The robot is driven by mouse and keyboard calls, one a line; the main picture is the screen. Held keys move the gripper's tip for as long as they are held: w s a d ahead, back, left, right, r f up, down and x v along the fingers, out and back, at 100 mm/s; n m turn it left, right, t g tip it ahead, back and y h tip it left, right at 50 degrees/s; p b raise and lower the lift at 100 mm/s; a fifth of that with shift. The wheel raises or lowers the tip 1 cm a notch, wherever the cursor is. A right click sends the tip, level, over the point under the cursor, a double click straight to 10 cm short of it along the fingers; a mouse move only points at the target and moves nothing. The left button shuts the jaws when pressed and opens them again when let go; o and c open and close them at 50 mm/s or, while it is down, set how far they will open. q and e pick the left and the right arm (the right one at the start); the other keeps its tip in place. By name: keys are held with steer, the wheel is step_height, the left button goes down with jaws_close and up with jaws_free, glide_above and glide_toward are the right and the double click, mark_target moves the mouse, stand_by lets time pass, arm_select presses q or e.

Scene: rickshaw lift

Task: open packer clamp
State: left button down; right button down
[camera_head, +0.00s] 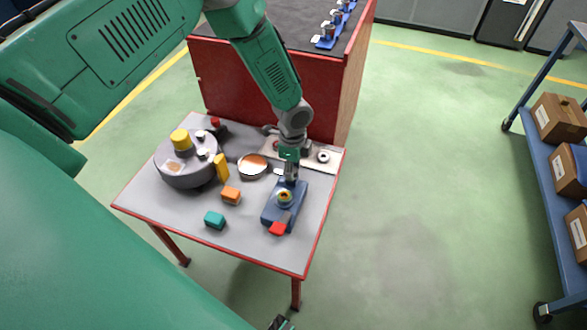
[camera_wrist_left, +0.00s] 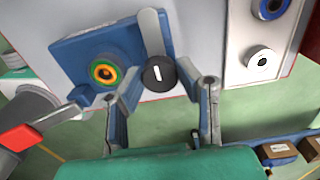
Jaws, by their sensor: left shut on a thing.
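The packer clamp looks to be the blue block fixture (camera_head: 270,213) near the table's right edge, with a red-tipped handle (camera_head: 278,228) at its front. It carries a yellow, green and orange ring piece (camera_wrist_left: 104,71). A grey lever (camera_wrist_left: 150,30) with a black knob (camera_wrist_left: 158,74) stands at its side. My left gripper (camera_head: 290,178) is over the fixture's back end. In the left wrist view its fingers close in on the black knob from both sides. A dark part at the bottom edge looks like my right gripper (camera_head: 280,322); its jaws are not clear.
The table (camera_head: 140,200) also holds a round grey container (camera_head: 185,165), a round dish (camera_head: 252,167), an orange block (camera_head: 231,196), a teal block (camera_head: 215,219) and a white plate (camera_head: 325,168) with fittings. A red cabinet (camera_head: 235,85) stands behind. A blue shelf (camera_head: 540,175) with boxes is at right.

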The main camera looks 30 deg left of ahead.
arm_select(q)
steer(key=shift+w+a+r, duration=0.1)
steer(key=shift+w+a, duration=0.05)
steer(key=c, duration=1.2)
jaws_free()
step_height(320, 180, up, 12)
steer(key=shift+f, duration=0.15)
